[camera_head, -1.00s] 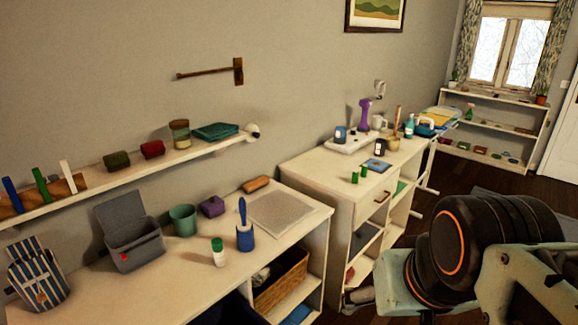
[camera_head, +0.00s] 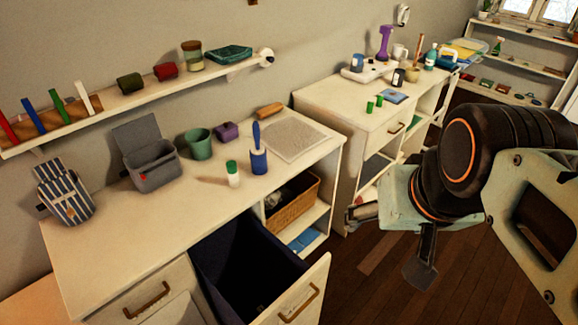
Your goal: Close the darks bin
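A pulled-out bin with a dark navy inside (camera_head: 238,262) stands open in the front of the white counter, at the lower middle of the head view. I take it as the darks bin. Its pale front panel (camera_head: 312,285), with a brass handle (camera_head: 299,304), sticks out toward the lower right. The bottom of the bin is cut off by the frame. My gripper (camera_head: 385,246) hangs right of the bin, over the wooden floor and apart from the panel. Its two fingers are spread, with nothing seen between them.
The counter top (camera_head: 110,240) holds a grey lidded box (camera_head: 150,165), a green cup (camera_head: 198,142) and a blue-handled roller (camera_head: 259,158). A wicker basket (camera_head: 292,205) sits in the cubby right of the bin. A second cabinet (camera_head: 335,110) stands beyond. Floor (camera_head: 375,285) is free at lower right.

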